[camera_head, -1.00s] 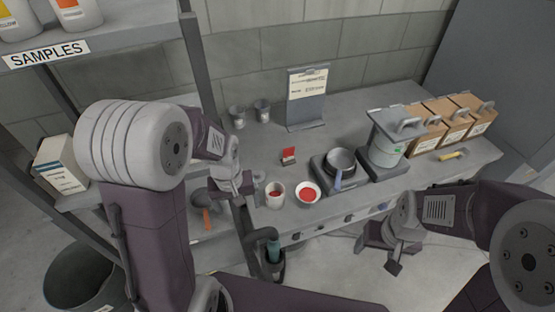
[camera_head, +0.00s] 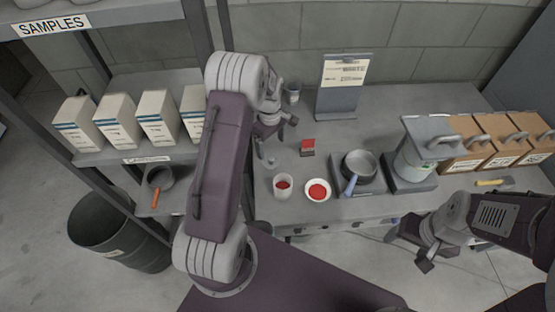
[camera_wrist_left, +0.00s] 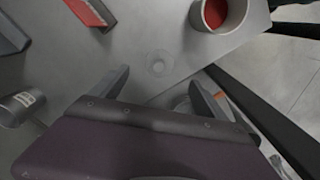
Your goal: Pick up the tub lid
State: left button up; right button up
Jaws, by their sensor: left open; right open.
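A small, clear, round piece (camera_head: 271,162), perhaps the tub lid, lies on the bench beside a white tub of red contents (camera_head: 283,193). It shows as a translucent disc with a raised middle in the left wrist view (camera_wrist_left: 158,63). My right gripper (camera_head: 408,250) is open and empty by the bench's front edge.
A metal cup (camera_wrist_left: 20,106) lies left of the fingers in the wrist view. Handled boxes (camera_head: 502,140) line the right; shelving stands left.

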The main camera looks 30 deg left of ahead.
aim_at(271, 159)
pick_arm(q)
jog(key=shift+w+a+f+n, duration=0.2)
jog(key=shift+w+f+n, duration=0.05)
jog(key=shift+w+n, duration=0.1)
jog(key=shift+s+a, duration=0.1)
jog(key=f, duration=0.3)
jog(key=shift+s+f+p, duration=0.1)
jog(key=shift+s+p, duration=0.25)
jog(key=shift+w+f, duration=0.25)
jog(key=shift+f, duration=0.2)
notch_tip(271, 159, down, 4)
jog(key=shift+s+p, duration=0.1)
jog(key=shift+p, duration=0.4)
jog(key=shift+f, duration=0.4)
jog(key=c, duration=1.4)
